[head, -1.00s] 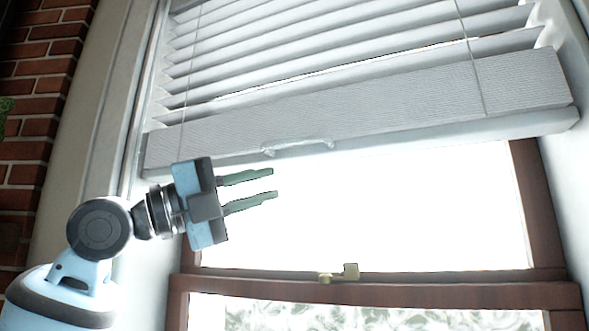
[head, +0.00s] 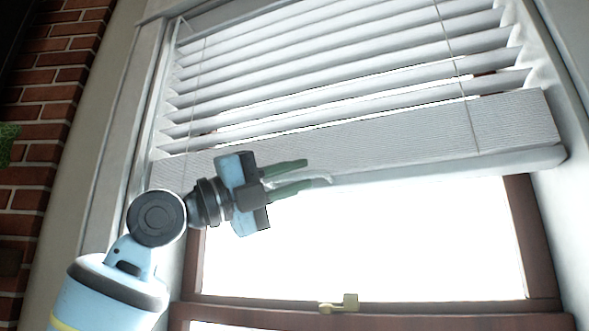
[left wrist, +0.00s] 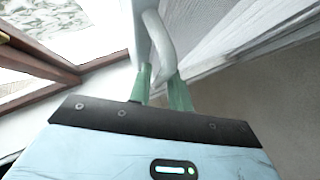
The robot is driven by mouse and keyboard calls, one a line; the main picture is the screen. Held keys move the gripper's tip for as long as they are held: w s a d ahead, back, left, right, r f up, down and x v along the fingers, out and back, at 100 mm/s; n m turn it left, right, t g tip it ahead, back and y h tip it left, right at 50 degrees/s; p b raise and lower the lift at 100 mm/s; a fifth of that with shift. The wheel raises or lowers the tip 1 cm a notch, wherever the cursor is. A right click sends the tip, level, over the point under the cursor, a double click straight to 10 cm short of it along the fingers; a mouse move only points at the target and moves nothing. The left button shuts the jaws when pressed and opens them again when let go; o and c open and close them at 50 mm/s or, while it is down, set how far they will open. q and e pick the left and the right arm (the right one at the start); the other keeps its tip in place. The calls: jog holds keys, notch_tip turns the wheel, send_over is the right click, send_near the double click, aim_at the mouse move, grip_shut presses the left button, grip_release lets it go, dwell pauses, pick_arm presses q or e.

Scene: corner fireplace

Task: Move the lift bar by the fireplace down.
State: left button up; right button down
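The lift bar (head: 420,142) is the wide, textured bottom bar of a white window blind. It hangs slightly tilted across the upper window. A pale curved handle on its lower edge is mostly hidden behind my left gripper (head: 308,173) in the head view. In the left wrist view the handle (left wrist: 158,42) shows as a loop at the fingertips of my left gripper (left wrist: 160,78). The green fingers are apart, with the handle's near end between or just beyond them; I cannot tell whether they touch it. My right gripper is not in view.
Raised slats (head: 330,70) hang above the bar. Below it are bright glass (head: 380,240), a dark wooden frame (head: 440,305) and a brass latch (head: 340,303). A red brick wall (head: 45,140) stands at the left. Open space lies before the glass.

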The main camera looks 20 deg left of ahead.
pick_arm(q)
jog(key=shift+w+d+r, duration=0.1)
jog(key=shift+w+d, duration=0.15)
jog(key=shift+d, duration=0.05)
jog(key=shift+c, duration=0.3)
grip_shut()
